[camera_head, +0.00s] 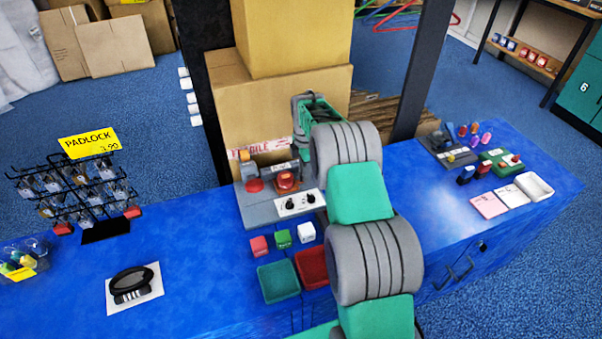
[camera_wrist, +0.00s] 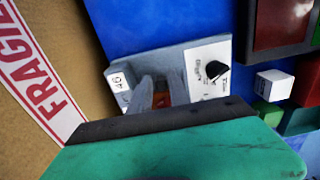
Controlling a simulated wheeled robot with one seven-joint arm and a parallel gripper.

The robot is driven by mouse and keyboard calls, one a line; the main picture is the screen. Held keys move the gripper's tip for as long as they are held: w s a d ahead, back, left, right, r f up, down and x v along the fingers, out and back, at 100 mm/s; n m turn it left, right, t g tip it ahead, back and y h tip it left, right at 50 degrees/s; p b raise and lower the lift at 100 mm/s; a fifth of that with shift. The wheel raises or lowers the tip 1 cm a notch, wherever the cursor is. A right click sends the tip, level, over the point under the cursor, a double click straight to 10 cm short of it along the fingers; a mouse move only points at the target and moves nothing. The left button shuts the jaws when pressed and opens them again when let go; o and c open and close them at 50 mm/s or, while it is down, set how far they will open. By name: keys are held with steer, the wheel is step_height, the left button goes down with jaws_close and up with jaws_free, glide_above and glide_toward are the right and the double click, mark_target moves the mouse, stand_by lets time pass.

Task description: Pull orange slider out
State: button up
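A grey control panel (camera_head: 262,212) stands on the blue counter, with an orange block (camera_head: 244,155) at its back left that looks like the orange slider. My gripper (camera_wrist: 163,92) is low over the panel; in the wrist view its two grey fingers stand apart. An orange-red part (camera_wrist: 163,99) shows between and behind the fingertips; I cannot tell whether it is the slider or a red button, or whether the fingers touch it. In the head view, my arm hides the panel's back right and most of the gripper.
A white plate with black knobs (camera_head: 299,203) is at the panel's front. A red button (camera_head: 254,186) and a larger red knob (camera_head: 287,180) sit behind it. Small cubes and a green tray (camera_head: 278,281) lie in front. Cardboard boxes (camera_head: 232,108) stand close behind.

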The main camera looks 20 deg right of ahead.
steer(key=shift+o, duration=1.4)
steer(key=shift+a, duration=0.25)
step_height(320, 180, up, 8)
steer(key=shift+f+b, duration=0.15)
steer(key=shift+b, duration=0.15)
steer(key=s+a+r+m+t+p, duration=0.1)
steer(key=s+a+r+m, duration=0.4)
steer(key=s, duration=0.3)
steer(key=s+a+r+m+t, duration=0.1)
steer(key=s+a+r+m, duration=0.2)
steer(key=s+r+m, duration=0.35)
steer(key=s+a+m, duration=0.1)
steer(key=s+m, duration=0.2)
steer(key=s, duration=0.5)
steer(key=s+a+f+m+t, duration=0.1)
steer(key=s+a+m, duration=0.1)
steer(key=s, duration=0.6)
steer(key=shift+m+p, duration=0.45)
steer(key=shift+m, duration=0.2)
